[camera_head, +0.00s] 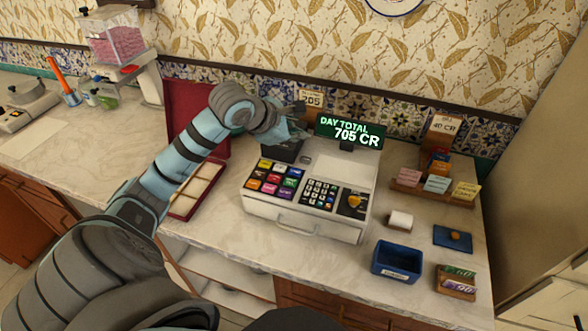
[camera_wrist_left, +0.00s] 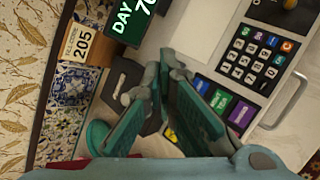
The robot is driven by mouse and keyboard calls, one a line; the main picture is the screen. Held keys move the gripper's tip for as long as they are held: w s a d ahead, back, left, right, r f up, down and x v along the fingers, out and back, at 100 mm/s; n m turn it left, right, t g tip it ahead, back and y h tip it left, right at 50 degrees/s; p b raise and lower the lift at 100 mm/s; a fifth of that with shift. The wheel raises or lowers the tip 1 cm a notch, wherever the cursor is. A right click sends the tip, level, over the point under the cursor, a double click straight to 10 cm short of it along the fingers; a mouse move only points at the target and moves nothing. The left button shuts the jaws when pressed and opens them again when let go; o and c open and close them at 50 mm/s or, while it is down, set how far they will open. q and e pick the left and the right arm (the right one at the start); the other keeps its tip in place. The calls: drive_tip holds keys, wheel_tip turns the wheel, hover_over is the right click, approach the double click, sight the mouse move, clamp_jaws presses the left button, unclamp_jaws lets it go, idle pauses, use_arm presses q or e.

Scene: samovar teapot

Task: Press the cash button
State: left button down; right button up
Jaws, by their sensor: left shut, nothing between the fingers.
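The white cash register (camera_head: 310,205) stands on the counter. It has a block of coloured keys (camera_head: 274,178), a dark number pad (camera_head: 320,194) and a yellow knob on the right. My left gripper (camera_head: 299,112) is shut and empty, above the back left of the register. In the left wrist view, my left gripper (camera_wrist_left: 172,62) hides part of the coloured keys; green, blue and purple keys (camera_wrist_left: 240,115) show beside it. My right gripper is not in view.
An open red case (camera_head: 190,105) lies left of the register. A blue box (camera_head: 397,261), a white roll (camera_head: 400,220) and a blue pad (camera_head: 453,238) sit to its right. A card rack (camera_head: 436,185) stands at the back right. The counter at far left has a clear patch.

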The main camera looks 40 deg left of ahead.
use_arm(q)
drive_tip(key=shift+d+f, duration=0.1)
drive_tip(key=b, duration=0.6)
hover_over(297, 173)
wheel_tip(297, 173, down, 8)
drive_tip(key=shift+f+b, duration=0.45)
drive_tip(key=shift+b, duration=0.05)
idle(0.9)
drive_tip(key=shift+f+b, duration=0.35)
drive_tip(key=shift+b, duration=0.15)
